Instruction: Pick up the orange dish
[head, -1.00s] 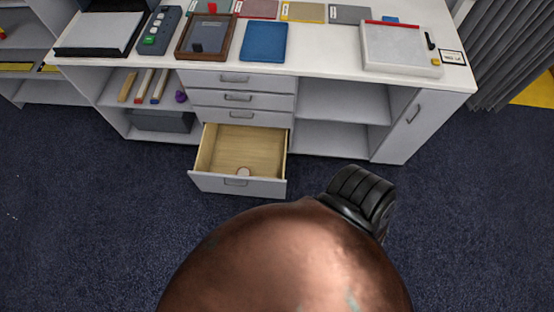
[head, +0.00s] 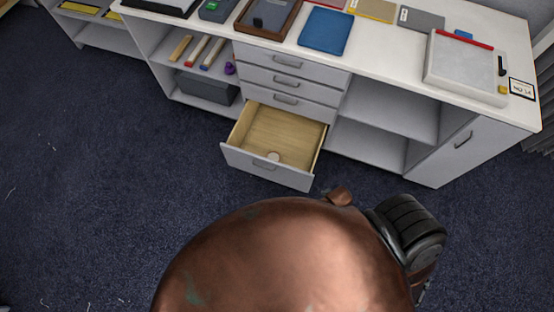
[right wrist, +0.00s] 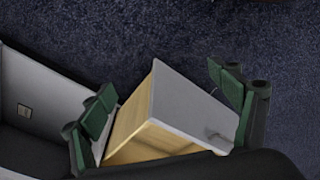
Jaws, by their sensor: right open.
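No orange dish can be made out in either view. In the right wrist view, my right gripper (right wrist: 166,112) is open, with dark green fingers spread apart and nothing held between them. Beyond the fingers is the pulled-out drawer (right wrist: 205,105), with its grey front and pale wood side. My left gripper is not in view.
A long white cabinet (head: 385,67) stands ahead. On its top are a blue mat (head: 325,30), a brown-framed tray (head: 297,15) and a pale board with a red edge (head: 460,75). Shelves below hold coloured bars (head: 195,53) and a dark box (head: 208,88). Dark carpet (head: 90,170) is clear at left.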

